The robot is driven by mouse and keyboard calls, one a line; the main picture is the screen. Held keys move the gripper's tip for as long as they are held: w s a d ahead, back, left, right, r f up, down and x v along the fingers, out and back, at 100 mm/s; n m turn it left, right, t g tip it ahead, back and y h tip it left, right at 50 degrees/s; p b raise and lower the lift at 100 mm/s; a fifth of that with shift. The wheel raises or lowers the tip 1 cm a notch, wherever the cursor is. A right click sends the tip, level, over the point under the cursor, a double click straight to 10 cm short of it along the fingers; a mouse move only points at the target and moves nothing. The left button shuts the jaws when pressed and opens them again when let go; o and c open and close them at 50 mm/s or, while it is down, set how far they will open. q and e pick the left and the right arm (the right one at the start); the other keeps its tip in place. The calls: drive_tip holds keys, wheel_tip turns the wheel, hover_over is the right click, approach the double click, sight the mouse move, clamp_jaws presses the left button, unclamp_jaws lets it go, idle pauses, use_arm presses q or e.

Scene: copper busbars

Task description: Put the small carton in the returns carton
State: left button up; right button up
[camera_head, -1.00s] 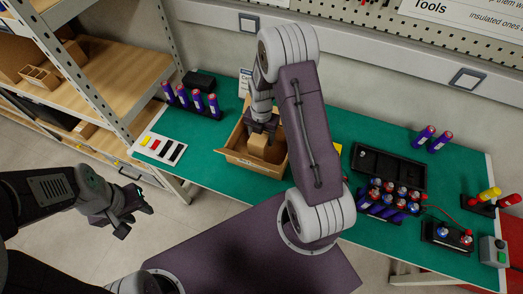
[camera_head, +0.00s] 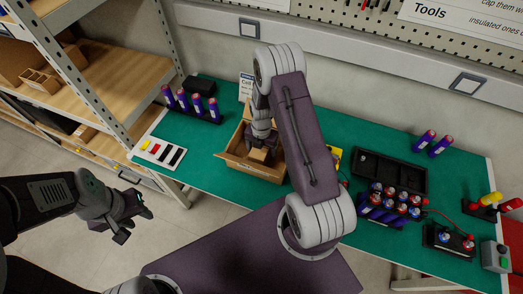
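The returns carton (camera_head: 250,171) is an open brown box on the green bench, left of centre. The small carton (camera_head: 260,155) is a little tan box inside its opening, low between the walls. My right gripper (camera_head: 262,146) points down into the returns carton and appears shut on the small carton; its fingertips are partly hidden by the gripper body and my arm. I cannot tell whether the small carton touches the bottom. My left gripper (camera_head: 137,216) is open and empty, off the bench at the left.
Purple cylinders (camera_head: 196,104) stand in a rack behind and left of the returns carton. A strip with coloured pieces (camera_head: 162,152) lies at the bench's left end. A black tray (camera_head: 390,171) and several cells (camera_head: 395,200) are to the right. Wooden shelves (camera_head: 110,65) stand at left.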

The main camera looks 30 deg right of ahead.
wheel_tip(320, 180, up, 12)
drive_tip(key=shift+r, duration=0.15)
drive_tip(key=s+a+r+m, duration=0.2)
drive_tip(key=s+m, duration=0.2)
drive_tip(key=m, duration=0.4)
drive_tip(key=s+a+r+m, duration=0.2)
drive_tip(key=s+a+m, duration=0.1)
drive_tip(key=m, duration=0.5)
drive_tip(key=s+a+r+m+t, duration=0.1)
drive_tip(key=s+a+r+m, duration=0.1)
drive_tip(key=s+m, duration=0.3)
drive_tip(key=shift+s+a+m, duration=0.15)
drive_tip(key=shift+m, duration=1.95)
drive_tip(key=shift+s+a+m, duration=0.1)
drive_tip(key=shift+s+m, duration=0.15)
drive_tip(key=shift+m, duration=0.35)
